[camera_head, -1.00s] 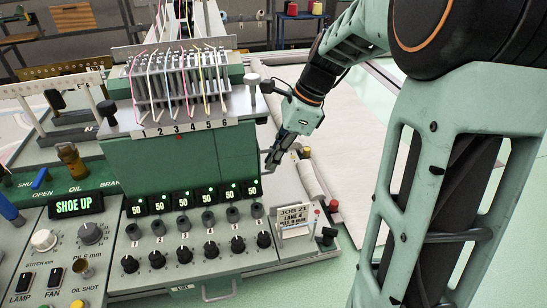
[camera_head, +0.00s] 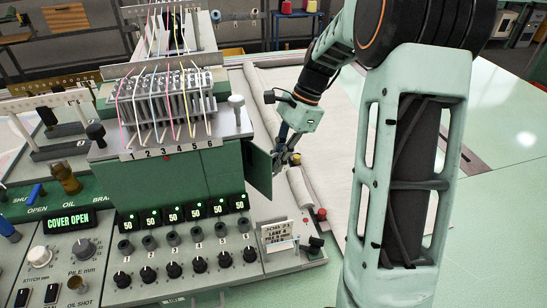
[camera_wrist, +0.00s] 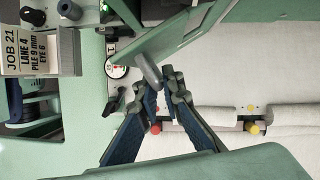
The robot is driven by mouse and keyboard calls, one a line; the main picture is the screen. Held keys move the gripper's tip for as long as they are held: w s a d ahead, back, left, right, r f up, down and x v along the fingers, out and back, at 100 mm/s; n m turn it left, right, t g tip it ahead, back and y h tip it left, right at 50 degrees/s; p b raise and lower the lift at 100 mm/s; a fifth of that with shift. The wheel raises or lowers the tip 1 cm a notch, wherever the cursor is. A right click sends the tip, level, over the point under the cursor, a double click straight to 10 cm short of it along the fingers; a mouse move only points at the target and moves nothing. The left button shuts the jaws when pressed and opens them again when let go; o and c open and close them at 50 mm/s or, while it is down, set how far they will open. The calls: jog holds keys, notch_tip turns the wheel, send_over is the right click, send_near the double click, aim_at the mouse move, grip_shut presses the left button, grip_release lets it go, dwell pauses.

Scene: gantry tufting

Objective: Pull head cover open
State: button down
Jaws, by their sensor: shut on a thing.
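The head cover (camera_head: 258,169) is a green panel on the right side of the tufting head. It stands swung out at an angle from the green head body (camera_head: 170,178). In the wrist view the cover (camera_wrist: 195,32) is a slanting green plate with a short grey handle (camera_wrist: 147,68). My gripper (camera_head: 288,158) is at the cover's outer edge. In the wrist view my gripper (camera_wrist: 157,92) has its fingertips together on the handle, whose end is partly hidden between them. The status display (camera_head: 70,219) reads COVER OPEN.
A job card (camera_head: 276,234) stands below the cover, with a small red knob (camera_head: 321,213) beside it. White rolls (camera_head: 299,189) lie right of the cover. Pale cloth (camera_head: 330,130) spreads behind. Dials and switches fill the front panel.

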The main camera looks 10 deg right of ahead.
jog(key=w+n+g+h+p, duration=0.1)
jog(key=w+n+p, duration=0.3)
jog(key=w, duration=1)
jog(key=shift+w+d+n+g+h, duration=0.3)
jog(key=shift+n+g, duration=0.5)
jog(key=shift+n, duration=1.1)
jog(key=shift+w+a, duration=0.1)
jog(key=c, duration=2.1)
grip_release()
jog(key=shift+a, duration=0.15)
jog(key=shift+d, duration=0.2)
